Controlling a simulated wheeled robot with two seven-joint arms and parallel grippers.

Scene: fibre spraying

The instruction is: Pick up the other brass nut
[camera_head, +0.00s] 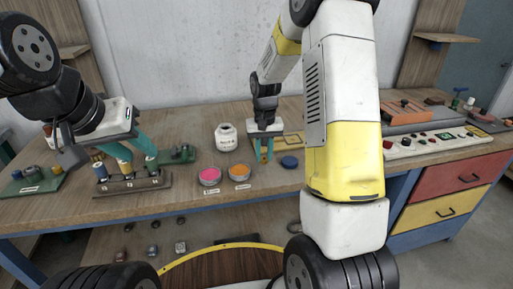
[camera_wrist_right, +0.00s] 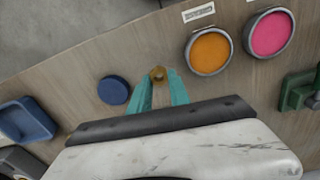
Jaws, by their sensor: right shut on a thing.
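A small brass nut (camera_wrist_right: 158,73) shows at the fingertips of my right gripper (camera_wrist_right: 160,84) in the right wrist view. The teal fingers are shut on it. In the head view my right gripper (camera_head: 264,154) points down just above or at the workbench, beside the orange powder dish, and the nut is too small to make out. My left gripper (camera_head: 137,156) hangs over a spool rack (camera_head: 133,184) at the left. Its teal fingers are apart, near a yellow spool (camera_head: 124,167); I see no nut in it.
An orange powder dish (camera_head: 239,173) and a pink one (camera_head: 209,176) stand left of my right gripper. A blue round lid (camera_head: 289,162) lies to its right. A white jar (camera_head: 226,137) stands behind. A blue tray (camera_wrist_right: 26,120) shows in the wrist view.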

